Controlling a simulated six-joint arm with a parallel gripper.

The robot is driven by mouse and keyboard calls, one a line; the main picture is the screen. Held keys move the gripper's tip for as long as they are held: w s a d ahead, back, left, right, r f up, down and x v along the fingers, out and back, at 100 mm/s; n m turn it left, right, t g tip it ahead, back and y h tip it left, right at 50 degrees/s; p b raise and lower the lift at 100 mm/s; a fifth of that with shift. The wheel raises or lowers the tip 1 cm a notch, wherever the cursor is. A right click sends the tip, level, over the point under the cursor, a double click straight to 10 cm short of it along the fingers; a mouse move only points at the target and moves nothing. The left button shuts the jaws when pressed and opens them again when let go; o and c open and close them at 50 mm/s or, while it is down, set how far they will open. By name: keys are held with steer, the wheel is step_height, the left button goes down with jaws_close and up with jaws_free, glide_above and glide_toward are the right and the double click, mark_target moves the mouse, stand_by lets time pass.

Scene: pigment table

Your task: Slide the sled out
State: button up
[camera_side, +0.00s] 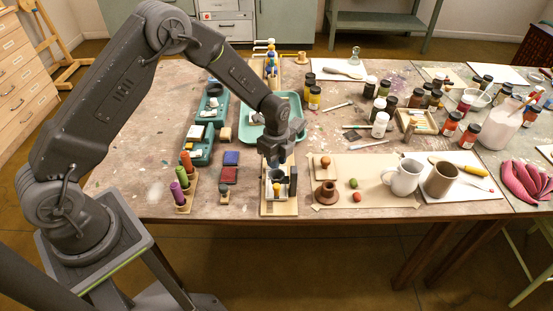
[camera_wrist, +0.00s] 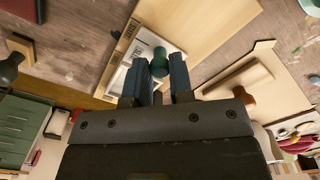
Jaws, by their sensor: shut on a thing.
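The sled (camera_side: 291,186) is a small pale tray on a long light wooden board (camera_side: 279,210) near the table's front edge. In the wrist view the white sled (camera_wrist: 118,82) lies on the board (camera_wrist: 205,25), with a green round knob (camera_wrist: 157,58) standing up from it. My gripper (camera_side: 277,168) points down over the sled. In the wrist view my gripper's (camera_wrist: 161,78) two dark fingers stand on either side of the knob and are shut on it. The fingers hide part of the knob and sled.
Left of the board stand a rack of coloured pegs (camera_side: 181,190) and a red block (camera_side: 229,175). A brown knobbed piece (camera_side: 326,194) and a white mug (camera_side: 403,178) stand to the right. A green tray (camera_side: 286,104) lies behind. The table's front edge is close.

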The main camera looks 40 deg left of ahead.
jaws_close()
steer(key=w+a, duration=0.5)
steer(key=shift+w+a, duration=0.2)
steer(key=o, duration=0.7)
jaws_free()
steer(key=shift+o, duration=0.3)
step_height(320, 180, up, 14)
